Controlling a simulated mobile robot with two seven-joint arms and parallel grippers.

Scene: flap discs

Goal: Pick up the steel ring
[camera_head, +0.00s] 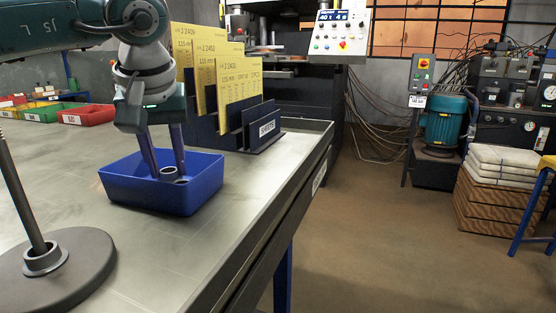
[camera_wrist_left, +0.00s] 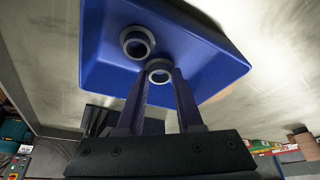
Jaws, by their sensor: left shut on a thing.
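My left gripper (camera_head: 167,172) reaches down into the blue bin (camera_head: 160,200) on the metal bench. Its fingers are shut on a grey steel ring (camera_wrist_left: 159,77), held between the fingertips inside the bin. A second steel ring (camera_wrist_left: 136,41) lies in the bin beside the held one, apart from the fingers. Whether the held ring touches the bin floor I cannot tell. My right gripper is in neither view.
A round dark base (camera_head: 75,275) with an upright rod (camera_head: 20,195) and a grey collar around its foot stands at the front left. Yellow cards (camera_head: 238,82) stand in a dark rack (camera_head: 258,130) behind the bin. Red and green bins (camera_head: 88,115) stand back left. Bench right of the bin is clear.

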